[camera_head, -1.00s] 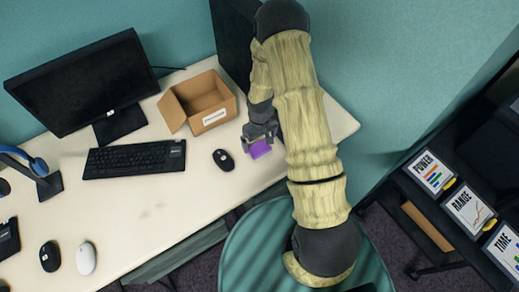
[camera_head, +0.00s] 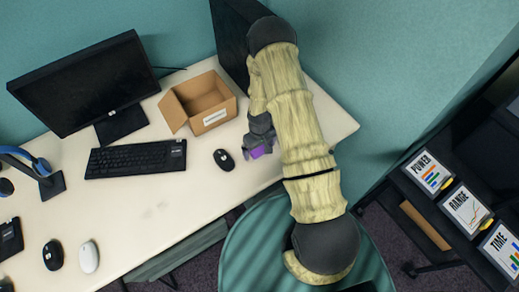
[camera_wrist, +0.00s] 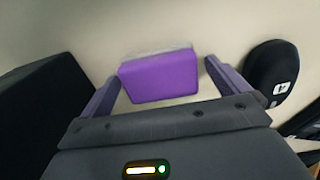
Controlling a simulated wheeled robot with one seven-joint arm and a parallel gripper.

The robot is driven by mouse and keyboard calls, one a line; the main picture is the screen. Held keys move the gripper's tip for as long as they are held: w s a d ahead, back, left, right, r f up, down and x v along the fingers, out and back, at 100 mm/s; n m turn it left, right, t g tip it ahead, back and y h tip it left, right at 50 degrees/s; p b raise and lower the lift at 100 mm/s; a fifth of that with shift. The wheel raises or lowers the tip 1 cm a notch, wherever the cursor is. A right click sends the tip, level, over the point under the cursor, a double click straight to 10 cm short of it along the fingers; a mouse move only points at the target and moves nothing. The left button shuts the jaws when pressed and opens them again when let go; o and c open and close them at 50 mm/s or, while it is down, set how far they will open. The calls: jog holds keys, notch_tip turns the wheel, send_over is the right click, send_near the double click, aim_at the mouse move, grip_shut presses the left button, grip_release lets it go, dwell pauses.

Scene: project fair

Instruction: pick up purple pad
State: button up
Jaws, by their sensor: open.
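The purple pad (camera_wrist: 158,77) lies on the white desk in the wrist view, between and just ahead of the two fingers of my gripper (camera_wrist: 160,78). The fingers stand apart, one on each side of the pad, with a gap on both sides. In the head view the purple pad (camera_head: 258,152) shows only in part under my gripper (camera_head: 256,146), on the right part of the desk. My arm hides the desk just right of it.
A black mouse (camera_head: 223,159) lies close left of the pad; it also shows in the wrist view (camera_wrist: 271,75). An open cardboard box (camera_head: 213,118) stands behind. A dark monitor (camera_head: 238,40) stands at the back. The keyboard (camera_head: 135,159) is farther left on the desk (camera_head: 160,207).

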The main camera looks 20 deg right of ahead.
jog(key=c, duration=1.1)
jog(key=shift+r, duration=0.1)
notch_tip(320, 180, up, 10)
jog(key=shift+f+b, duration=0.1)
jog(key=shift+b, duration=0.65)
jog(key=o, duration=0.5)
jog(key=c, duration=0.3)
notch_tip(320, 180, down, 5)
jog(key=m, duration=0.3)
jog(key=shift+w+m, duration=0.15)
jog(key=shift+m, duration=0.15)
jog(key=shift+r, duration=0.2)
